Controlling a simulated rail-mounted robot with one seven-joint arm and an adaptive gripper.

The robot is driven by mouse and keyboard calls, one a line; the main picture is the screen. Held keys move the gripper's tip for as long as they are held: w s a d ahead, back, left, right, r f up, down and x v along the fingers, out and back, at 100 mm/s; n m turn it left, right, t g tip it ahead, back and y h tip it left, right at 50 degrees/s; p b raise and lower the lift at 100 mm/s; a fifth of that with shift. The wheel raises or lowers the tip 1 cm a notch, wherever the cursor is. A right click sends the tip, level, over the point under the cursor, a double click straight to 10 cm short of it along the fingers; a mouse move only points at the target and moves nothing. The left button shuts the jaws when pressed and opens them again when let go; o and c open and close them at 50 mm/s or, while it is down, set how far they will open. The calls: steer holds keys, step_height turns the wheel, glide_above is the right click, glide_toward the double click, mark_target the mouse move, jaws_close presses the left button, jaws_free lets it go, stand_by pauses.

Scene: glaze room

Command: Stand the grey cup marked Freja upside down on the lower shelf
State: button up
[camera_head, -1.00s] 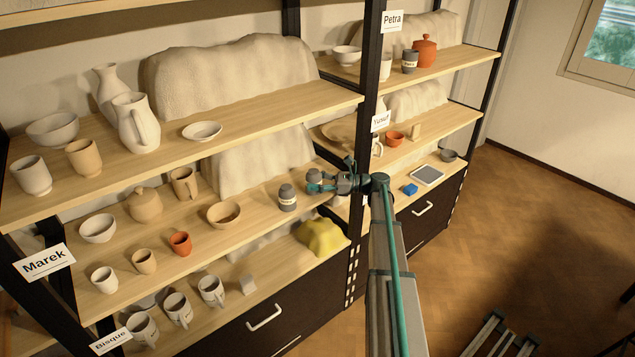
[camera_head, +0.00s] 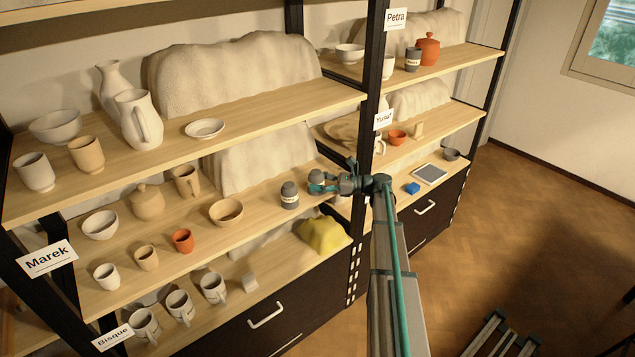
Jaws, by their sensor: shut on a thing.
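My gripper (camera_head: 320,184) is at the right end of the left bay's middle shelf (camera_head: 262,226), close to the upright. It is shut on a small grey cup (camera_head: 316,177), mostly hidden by the fingers, so its marking and which way up it is cannot be read. Just left of it, apart from the gripper, a grey cup with a pale marked band (camera_head: 289,195) stands on the same shelf. A third grey cup with a band (camera_head: 413,58) stands on the right bay's upper shelf. The names on the bands are too small to read.
A brown bowl (camera_head: 226,212) and an orange cup (camera_head: 182,241) stand further left on the middle shelf. The black upright (camera_head: 367,130) is close to my gripper.

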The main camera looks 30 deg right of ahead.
steer(key=o, duration=1.2)
steer(key=shift+c, duration=0.2)
steer(key=shift+d+f, duration=0.1)
